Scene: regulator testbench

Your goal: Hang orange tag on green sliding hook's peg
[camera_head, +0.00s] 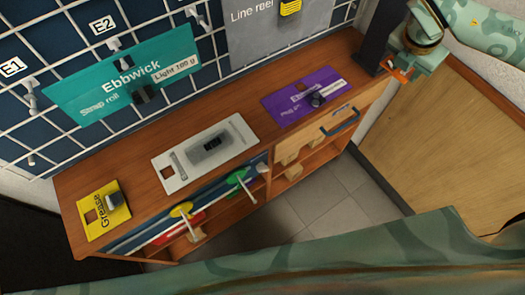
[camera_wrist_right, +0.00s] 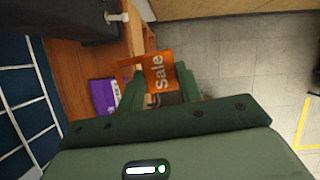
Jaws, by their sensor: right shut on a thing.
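The orange tag (camera_wrist_right: 158,70), marked "Sale", is held between the fingers of my right gripper (camera_wrist_right: 160,92) in the right wrist view. In the head view only a small orange edge of the tag (camera_head: 400,74) shows at my right gripper (camera_head: 398,72), by the bench's far right end. The green sliding hook (camera_head: 238,179) is on the bench's front edge, with its pale peg (camera_head: 248,196) pointing out and down. The gripper is well to the right of the hook, apart from it. My left gripper is not in view.
A yellow sliding hook (camera_head: 181,210) sits left of the green one. On the wooden bench top (camera_head: 140,165) lie a yellow card (camera_head: 95,228), a white plate (camera_head: 177,172) and a purple card (camera_head: 280,108). A dark post (camera_head: 382,35) stands near the gripper. The tiled floor (camera_head: 325,195) in front is clear.

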